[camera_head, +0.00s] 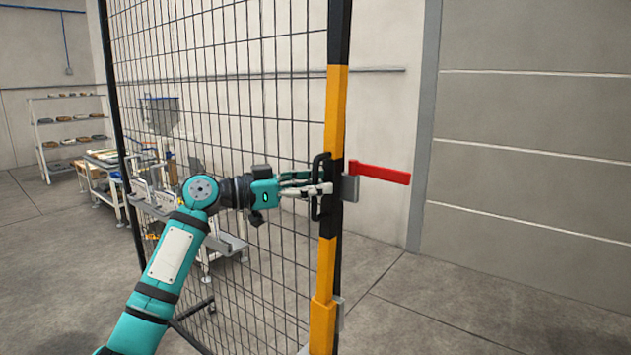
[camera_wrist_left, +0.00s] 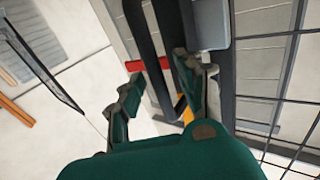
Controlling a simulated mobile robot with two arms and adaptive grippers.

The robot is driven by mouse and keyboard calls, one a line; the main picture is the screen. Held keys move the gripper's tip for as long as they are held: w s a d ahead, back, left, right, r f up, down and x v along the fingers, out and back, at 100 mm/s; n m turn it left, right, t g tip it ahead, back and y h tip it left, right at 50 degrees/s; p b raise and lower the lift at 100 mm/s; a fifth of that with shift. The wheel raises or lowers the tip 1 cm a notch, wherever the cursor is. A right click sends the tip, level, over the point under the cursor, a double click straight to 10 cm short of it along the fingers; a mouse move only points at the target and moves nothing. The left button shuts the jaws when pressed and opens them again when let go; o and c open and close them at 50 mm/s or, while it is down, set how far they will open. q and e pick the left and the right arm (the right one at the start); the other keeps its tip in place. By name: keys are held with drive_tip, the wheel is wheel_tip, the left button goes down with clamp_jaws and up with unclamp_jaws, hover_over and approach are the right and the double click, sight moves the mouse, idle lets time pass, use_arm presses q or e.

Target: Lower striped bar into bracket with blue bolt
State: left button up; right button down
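The striped bar (camera_head: 331,110), yellow and black, stands upright at the edge of the mesh fence in the head view. A black handle (camera_head: 319,190) is fixed to its side. My left gripper (camera_head: 325,187) is at this handle, coming from the left. In the left wrist view my left gripper (camera_wrist_left: 160,75) has its fingers apart, with the dark handle (camera_wrist_left: 148,50) passing between them, nearer the right finger. I cannot tell whether they touch. A grey latch piece (camera_head: 350,188) with a red arm (camera_head: 380,173) is beside the bar. No blue bolt shows. My right gripper is out of view.
The mesh fence (camera_head: 229,110) stands directly behind and left of my left arm. A cart (camera_head: 107,165) and a shelf rack (camera_head: 68,129) are beyond it. The floor (camera_head: 480,300) to the right is clear, before a grey panelled wall (camera_head: 535,130).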

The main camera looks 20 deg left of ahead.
use_arm(q)
clamp_jaws()
drive_tip(key=shift+w, duration=0.1)
idle(0.5)
